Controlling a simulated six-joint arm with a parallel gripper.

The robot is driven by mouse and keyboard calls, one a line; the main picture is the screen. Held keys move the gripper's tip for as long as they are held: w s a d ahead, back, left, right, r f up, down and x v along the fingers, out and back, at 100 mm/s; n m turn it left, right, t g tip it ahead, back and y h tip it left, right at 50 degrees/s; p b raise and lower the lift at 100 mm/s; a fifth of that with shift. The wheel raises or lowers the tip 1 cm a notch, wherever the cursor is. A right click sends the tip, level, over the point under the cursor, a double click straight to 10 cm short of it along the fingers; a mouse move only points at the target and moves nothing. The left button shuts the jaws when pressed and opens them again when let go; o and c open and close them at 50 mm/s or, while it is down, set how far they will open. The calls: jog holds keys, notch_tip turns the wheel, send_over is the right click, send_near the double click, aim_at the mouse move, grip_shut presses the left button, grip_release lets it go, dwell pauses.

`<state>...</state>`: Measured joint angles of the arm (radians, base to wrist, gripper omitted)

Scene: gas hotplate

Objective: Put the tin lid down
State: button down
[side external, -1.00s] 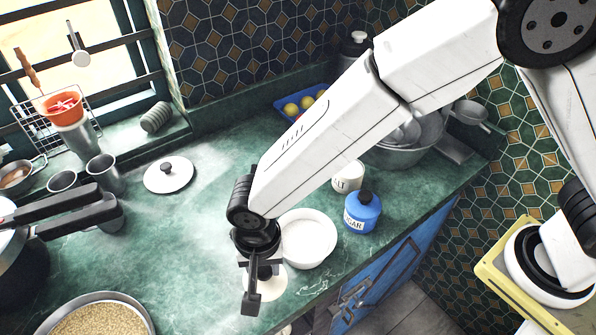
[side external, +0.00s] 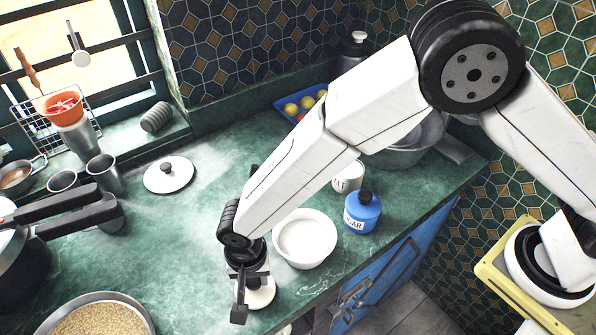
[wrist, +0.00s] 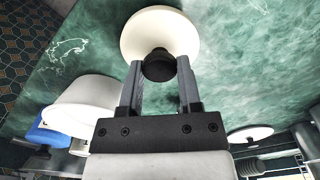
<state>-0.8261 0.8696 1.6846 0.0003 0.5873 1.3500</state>
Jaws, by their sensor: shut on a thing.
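The tin lid is a cream disc with a black knob. In the side view the lid (side external: 264,295) is at the counter's front edge region, partly hidden by my gripper (side external: 254,288). In the wrist view the lid (wrist: 160,27) lies beyond the fingertips, its black knob between the two fingers of my gripper (wrist: 160,72). My gripper is shut on the knob. I cannot tell whether the lid touches the counter. An open white round tin (side external: 305,239) with pale contents stands just right of the lid; its white side also shows in the wrist view (wrist: 88,97).
A blue sugar jar (side external: 362,212) and a white jar (side external: 347,177) stand right of the tin. Another white lid (side external: 168,176) lies on the counter at left. A pan of grain (side external: 100,318) is at front left. Green counter (side external: 195,235) is clear between them.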

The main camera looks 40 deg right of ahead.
aim_at(253, 280)
jog(key=shift+f, duration=0.4)
jog(key=shift+c, duration=1.4)
grip_release()
jog(key=shift+r, duration=0.2)
notch_tip(253, 280, up, 12)
